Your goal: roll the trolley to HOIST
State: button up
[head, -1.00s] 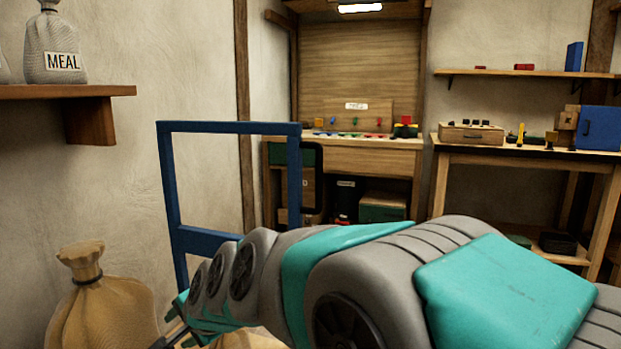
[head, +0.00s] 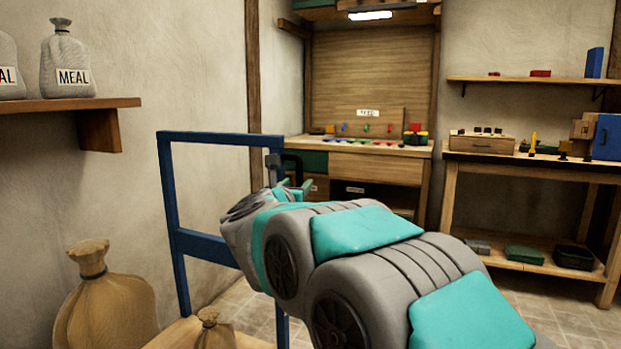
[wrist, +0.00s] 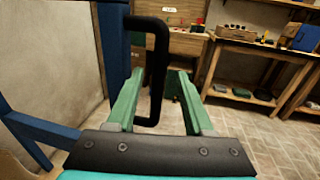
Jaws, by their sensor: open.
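The trolley has a blue upright frame (head: 203,245) and a wooden deck (head: 176,335), left of centre in the head view. A small tied sack (head: 212,330) is on the deck. In the wrist view, a black bar handle (wrist: 160,40) on the blue frame (wrist: 112,45) stands upright between the two green fingers of my gripper (wrist: 159,75). The fingers are open, with a gap beside the bar. In the head view my gripper (head: 290,182) is at the frame's right post, partly hidden by my arm. No HOIST sign is readable.
A large sack (head: 105,310) stands left of the trolley. Meal sacks (head: 68,65) sit on a wall shelf (head: 100,128). A workbench (head: 375,165) stands at the back and a table (head: 530,170) at the right. The tiled floor (head: 540,300) in front of the table is clear.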

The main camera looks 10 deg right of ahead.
jog(key=p+x, duration=0.1)
jog(key=x, duration=0.5)
jog(key=shift+w, duration=0.4)
jog(key=shift+d+f, duration=0.1)
jog(key=shift+c, duration=0.2)
grip_shut()
dwell(0.8)
